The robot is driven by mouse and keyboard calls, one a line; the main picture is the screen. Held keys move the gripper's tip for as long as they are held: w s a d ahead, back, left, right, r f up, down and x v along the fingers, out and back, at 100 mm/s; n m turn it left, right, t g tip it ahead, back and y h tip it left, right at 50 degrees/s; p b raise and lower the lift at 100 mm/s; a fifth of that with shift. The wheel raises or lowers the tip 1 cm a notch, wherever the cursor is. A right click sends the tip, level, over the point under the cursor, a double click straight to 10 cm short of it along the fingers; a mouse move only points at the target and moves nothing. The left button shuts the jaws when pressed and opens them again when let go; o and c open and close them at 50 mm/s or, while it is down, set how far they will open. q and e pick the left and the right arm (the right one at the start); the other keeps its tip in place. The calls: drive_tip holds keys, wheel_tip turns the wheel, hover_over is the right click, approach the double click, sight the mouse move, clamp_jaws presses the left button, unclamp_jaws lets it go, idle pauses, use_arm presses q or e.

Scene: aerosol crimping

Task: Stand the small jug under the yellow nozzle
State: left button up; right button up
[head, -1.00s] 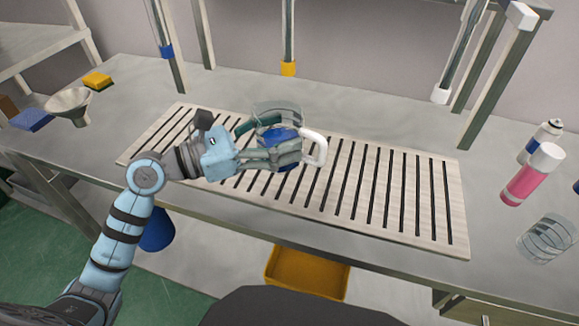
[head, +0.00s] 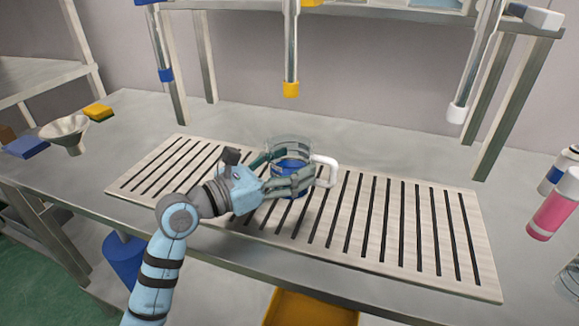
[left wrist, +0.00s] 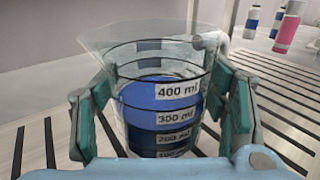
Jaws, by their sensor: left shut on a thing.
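The small jug (head: 291,147) is clear with blue liquid inside and a white handle on its right. My left gripper (head: 290,180) is shut around its sides, and the jug looks upright. In the left wrist view the jug (left wrist: 165,65) stands between the green finger pads, with ml marks facing the camera. The yellow nozzle (head: 291,90) hangs above the jug in the head picture. I cannot tell whether the jug is directly beneath it or whether its base touches the slatted board (head: 470,225). My right gripper is not in view.
A blue nozzle (head: 166,75) hangs at left and a white nozzle (head: 456,113) at right. A funnel (head: 66,130) and sponges (head: 97,112) lie at far left. A pink bottle (head: 552,212) stands at the right edge. The board right of the jug is clear.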

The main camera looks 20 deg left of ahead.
use_arm(q)
drive_tip(key=shift+f, duration=0.15)
drive_tip(key=o, duration=1.4)
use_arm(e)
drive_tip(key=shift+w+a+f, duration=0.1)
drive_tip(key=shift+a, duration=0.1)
use_arm(q)
drive_tip(key=shift+s+a, duration=0.1)
drive_tip(key=shift+a, duration=0.05)
drive_tip(key=p+v, duration=0.1)
drive_tip(key=v, duration=0.9)
drive_tip(key=shift+s+a, duration=0.15)
drive_tip(key=shift+a, duration=0.05)
drive_tip(key=shift+s+a, duration=0.3)
drive_tip(key=shift+s, duration=0.25)
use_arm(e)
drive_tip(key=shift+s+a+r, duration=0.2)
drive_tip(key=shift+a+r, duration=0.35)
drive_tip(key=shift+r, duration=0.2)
